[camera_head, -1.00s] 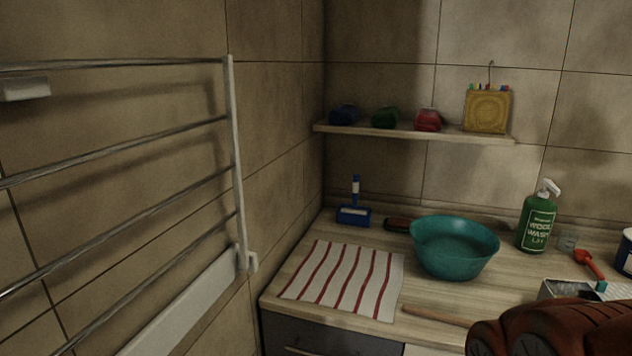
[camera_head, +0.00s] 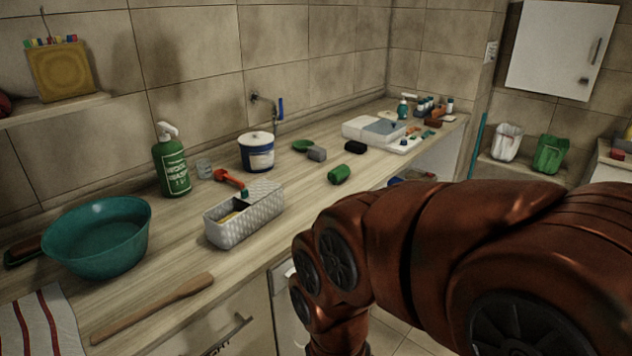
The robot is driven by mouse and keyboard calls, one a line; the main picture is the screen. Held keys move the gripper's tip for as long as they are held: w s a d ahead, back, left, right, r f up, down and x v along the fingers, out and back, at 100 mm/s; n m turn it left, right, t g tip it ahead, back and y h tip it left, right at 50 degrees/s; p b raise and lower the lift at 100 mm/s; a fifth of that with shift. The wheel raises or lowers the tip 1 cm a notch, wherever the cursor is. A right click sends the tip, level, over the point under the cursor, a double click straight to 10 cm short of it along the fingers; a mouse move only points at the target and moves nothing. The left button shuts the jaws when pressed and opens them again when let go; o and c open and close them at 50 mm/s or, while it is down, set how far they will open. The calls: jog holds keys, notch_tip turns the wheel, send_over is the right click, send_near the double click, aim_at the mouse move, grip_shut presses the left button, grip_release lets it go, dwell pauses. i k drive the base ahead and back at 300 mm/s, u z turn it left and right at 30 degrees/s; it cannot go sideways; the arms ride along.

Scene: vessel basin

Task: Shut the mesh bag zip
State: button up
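A pale grey, box-shaped bag with a quilted or mesh-like surface (camera_head: 232,229) lies on the counter left of centre; I take it for the mesh bag. Its top is open over the left part, and something yellow shows inside. The right part of the top is covered. A small teal piece (camera_head: 244,192) sits at the edge of the opening; it looks like the zip pull, but it is too small to be sure. My reddish-brown arm fills the lower right, in front of the counter. My gripper is out of view.
A teal basin (camera_head: 98,238) and a wooden stick (camera_head: 152,308) lie left of the bag. A red scoop (camera_head: 229,178), green bottle (camera_head: 172,165) and white-blue tub (camera_head: 257,152) stand behind it. A green roll (camera_head: 340,174) lies to the right, with bare counter between.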

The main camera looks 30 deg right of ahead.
aim_at(258, 191)
jog(key=k, duration=0.7)
jog(key=u, duration=0.6)
jog(key=k, duration=0.45)
jog(key=z, duration=0.95)
jog(key=i, duration=1.4)
jog(key=u, duration=0.6)
jog(key=i, duration=0.55)
jog(key=u, duration=0.5)
